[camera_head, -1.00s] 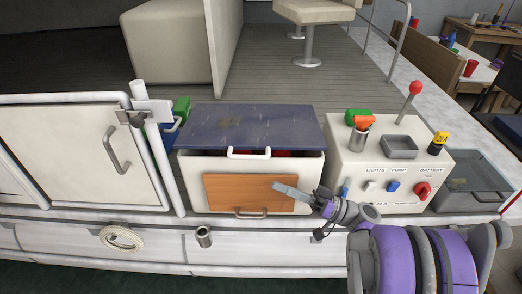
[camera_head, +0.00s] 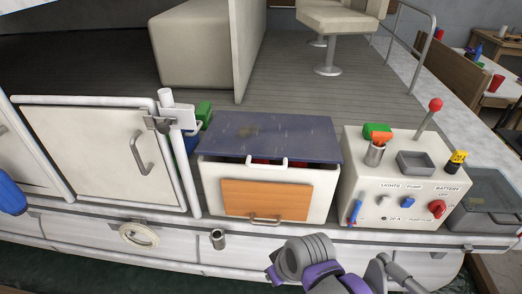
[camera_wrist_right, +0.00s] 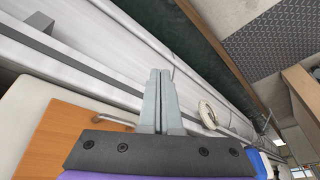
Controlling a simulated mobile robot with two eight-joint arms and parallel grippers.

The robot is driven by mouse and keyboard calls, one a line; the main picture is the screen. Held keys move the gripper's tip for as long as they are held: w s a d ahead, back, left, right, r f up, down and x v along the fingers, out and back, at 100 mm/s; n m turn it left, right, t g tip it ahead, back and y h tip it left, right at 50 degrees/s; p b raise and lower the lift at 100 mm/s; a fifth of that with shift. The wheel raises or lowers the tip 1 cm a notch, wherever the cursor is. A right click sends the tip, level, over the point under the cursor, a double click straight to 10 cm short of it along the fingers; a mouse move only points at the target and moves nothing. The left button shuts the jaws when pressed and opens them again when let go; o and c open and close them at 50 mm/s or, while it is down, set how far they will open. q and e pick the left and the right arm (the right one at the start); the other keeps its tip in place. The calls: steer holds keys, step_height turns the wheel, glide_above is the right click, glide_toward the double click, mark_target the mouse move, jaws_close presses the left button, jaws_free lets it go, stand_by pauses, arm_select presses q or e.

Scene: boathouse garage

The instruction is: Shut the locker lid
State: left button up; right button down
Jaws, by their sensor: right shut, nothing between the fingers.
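The locker (camera_head: 212,178) is a white box with a wooden front panel (camera_head: 265,200), in the middle of the head view. Its dark blue lid (camera_head: 275,135) lies low over the top, with a white handle (camera_head: 267,162) at the front edge. A dark gap with red things inside shows under the front edge, so the lid is slightly raised. My right arm is low in front of the locker, and its fingers cannot be made out there. In the right wrist view my right gripper (camera_wrist_right: 160,72) is shut and empty, near the wooden panel (camera_wrist_right: 55,140). My left gripper is not in view.
A control box (camera_head: 375,215) with switches and a red-knobbed lever stands right of the locker, beside a clear grey bin (camera_head: 485,205). A white cabinet door (camera_head: 90,150) is on the left. A metal cup-like fitting (camera_head: 218,240) sticks out below the locker.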

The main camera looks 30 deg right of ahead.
steer(key=w+d+r+n+g+y+p, duration=0.1)
steer(key=w+d+r+n+p, duration=0.3)
steer(key=r, duration=0.9)
steer(key=w+d+r+n+p, duration=0.1)
steer(key=w+r+n+p, duration=0.35)
steer(key=r, duration=0.75)
steer(key=w+d+r+n+g+y+p, duration=0.15)
steer(key=w+r+p, duration=0.45)
steer(key=r, duration=0.7)
steer(key=b, duration=0.2)
glide_above(260, 165)
steer(key=shift+t+h, duration=0.35)
steer(key=shift+h, duration=0.1)
step_height(260, 165, down, 12)
steer(key=shift+f, duration=1)
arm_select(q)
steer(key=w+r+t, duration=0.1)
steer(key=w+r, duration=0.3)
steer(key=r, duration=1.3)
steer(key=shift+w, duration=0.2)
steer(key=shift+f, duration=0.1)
